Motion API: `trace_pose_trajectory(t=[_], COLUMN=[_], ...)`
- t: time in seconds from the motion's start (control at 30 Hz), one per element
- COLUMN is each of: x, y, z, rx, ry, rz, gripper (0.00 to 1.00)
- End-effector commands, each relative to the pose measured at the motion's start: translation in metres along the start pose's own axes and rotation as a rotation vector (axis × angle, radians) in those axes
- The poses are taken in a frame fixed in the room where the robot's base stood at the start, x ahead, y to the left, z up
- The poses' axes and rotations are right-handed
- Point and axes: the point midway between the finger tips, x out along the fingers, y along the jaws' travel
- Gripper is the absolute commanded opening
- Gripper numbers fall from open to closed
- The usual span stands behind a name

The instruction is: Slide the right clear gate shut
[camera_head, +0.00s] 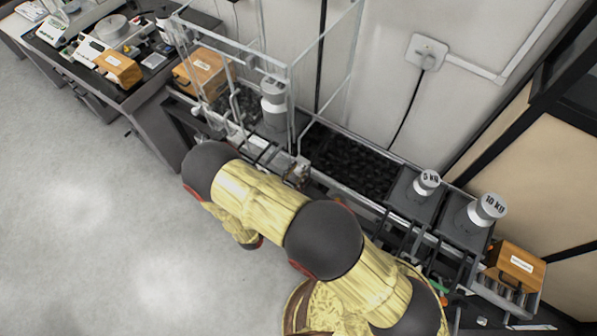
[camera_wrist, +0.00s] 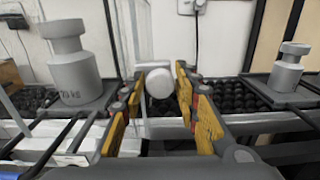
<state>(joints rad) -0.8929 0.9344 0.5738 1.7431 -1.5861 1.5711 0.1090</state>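In the wrist view my gripper (camera_wrist: 168,92) is open, its yellow fingers on either side of a pale round knob (camera_wrist: 159,82). I cannot tell whether either finger touches the knob. Clear panes with thin pale frames (camera_head: 291,105) form a tall enclosure in the head view. In the wrist view a clear pane with a pale upright edge (camera_wrist: 137,35) stands just behind and left of the knob; it looks like the clear gate. My arm hides much of the area in front of the enclosure in the head view, and my fingers are hard to make out there.
A large grey weight (camera_head: 273,105) stands within the enclosure; it also shows in the wrist view (camera_wrist: 73,70). Weights marked 5 KG (camera_head: 427,183) and 10 KG (camera_head: 487,209) stand to the right. A dark bed (camera_head: 350,165) lies between. Wooden boxes (camera_head: 203,70) (camera_head: 514,266) sit at both ends.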

Motion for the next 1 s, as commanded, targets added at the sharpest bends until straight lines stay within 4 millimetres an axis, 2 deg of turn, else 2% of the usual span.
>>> trace_pose_trajectory(t=[0.17, 0.6, 0.8, 1.0], x=[-0.018, -0.098, -0.116, -0.12], y=[0.002, 0.001, 0.0, 0.0], z=[0.0, 0.0, -0.001, -0.001], rx=[0.001, 0.0, 0.0, -0.001], ry=[0.0, 0.0, 0.001, 0.001], rz=[0.004, 0.005, 0.003, 0.001], gripper=[0.31, 0.31, 0.31, 0.31])
